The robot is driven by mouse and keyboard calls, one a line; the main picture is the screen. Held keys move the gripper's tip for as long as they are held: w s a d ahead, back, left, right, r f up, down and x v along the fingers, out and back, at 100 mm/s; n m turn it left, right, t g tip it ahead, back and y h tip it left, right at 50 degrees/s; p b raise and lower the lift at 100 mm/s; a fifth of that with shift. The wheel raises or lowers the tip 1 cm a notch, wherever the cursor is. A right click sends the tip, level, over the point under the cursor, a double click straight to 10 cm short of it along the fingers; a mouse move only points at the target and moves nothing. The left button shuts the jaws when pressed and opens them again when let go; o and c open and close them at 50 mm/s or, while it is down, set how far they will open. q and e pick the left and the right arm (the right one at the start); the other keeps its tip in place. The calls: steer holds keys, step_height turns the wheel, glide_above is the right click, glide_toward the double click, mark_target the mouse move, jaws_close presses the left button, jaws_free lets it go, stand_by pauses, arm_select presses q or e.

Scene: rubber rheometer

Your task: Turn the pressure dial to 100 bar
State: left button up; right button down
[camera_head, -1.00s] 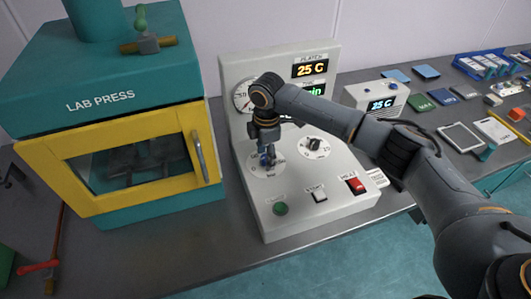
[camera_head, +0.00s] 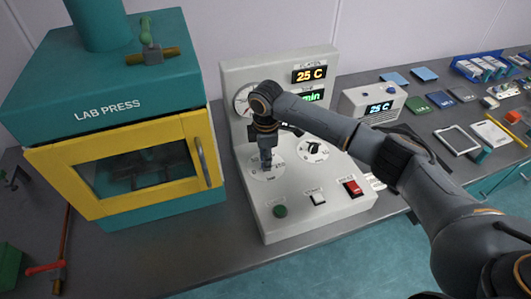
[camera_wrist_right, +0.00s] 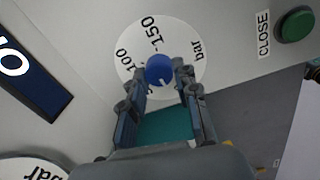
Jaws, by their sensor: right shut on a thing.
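The pressure dial is a white round scale (camera_wrist_right: 186,35) with a blue knob (camera_wrist_right: 159,69) at its centre. In the right wrist view the marks 100, 150 and "bar" show on the scale. A pale pointer line on the knob points to the lower right in that view, away from the 100. My right gripper (camera_wrist_right: 161,82) is shut on the blue knob, one finger on each side. In the head view the right gripper (camera_head: 266,160) reaches down onto the scale (camera_head: 268,174) and hides the knob. My left gripper does not show.
The lab press (camera_head: 120,110) stands close on the left. Bench room in front is clear.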

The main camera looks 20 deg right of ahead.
steer(key=m+p, duration=0.5)
steer(key=shift+r+p, duration=0.15)
steer(key=shift+p, duration=0.2)
steer(key=m+p, duration=0.2)
steer(key=m, duration=0.1)
steer(key=shift+a, duration=0.1)
steer(key=m+p, duration=0.2)
steer(key=m, duration=0.3)
steer(key=shift+f+m, duration=0.2)
steer(key=shift+m, duration=0.1)
steer(key=m, duration=0.3)
steer(key=shift+m+p, duration=0.3)
steer(key=m, duration=0.4)
steer(key=shift+m+g, duration=0.3)
steer(key=shift+d+m, duration=0.2)
steer(key=shift+m, duration=1.6)
steer(key=shift+w, duration=0.1)
